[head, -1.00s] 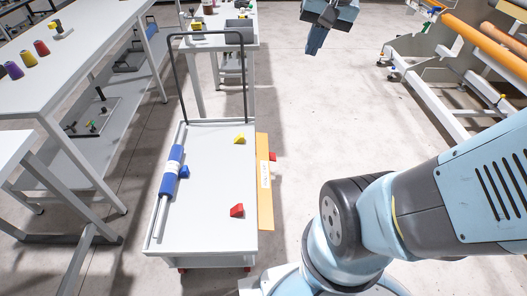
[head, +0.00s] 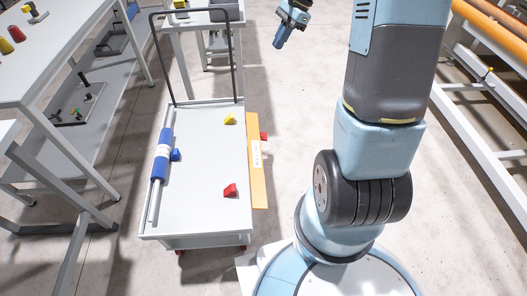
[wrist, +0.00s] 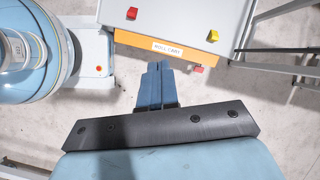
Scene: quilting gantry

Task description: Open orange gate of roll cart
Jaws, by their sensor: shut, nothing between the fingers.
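The roll cart (head: 200,215) stands left of my base, with a white top and a dark push handle at its far end. Its orange gate (head: 257,172) runs along the right side of the top and bears a white label; in the wrist view the gate (wrist: 135,41) reads "ROLL CART". A small red piece (head: 264,136) sits at the gate's outer side and also shows in the wrist view (wrist: 198,69). My gripper (head: 278,42) is up beyond the cart's far right corner. In the wrist view its blue fingers (wrist: 157,66) are together and empty, pointing toward the gate, apart from it.
On the cart lie a blue roll on a rod (head: 161,155), a yellow wedge (head: 230,119) and a red wedge (head: 230,190). Tables (head: 60,70) stand at left, and a frame with orange rollers (head: 490,38) at right.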

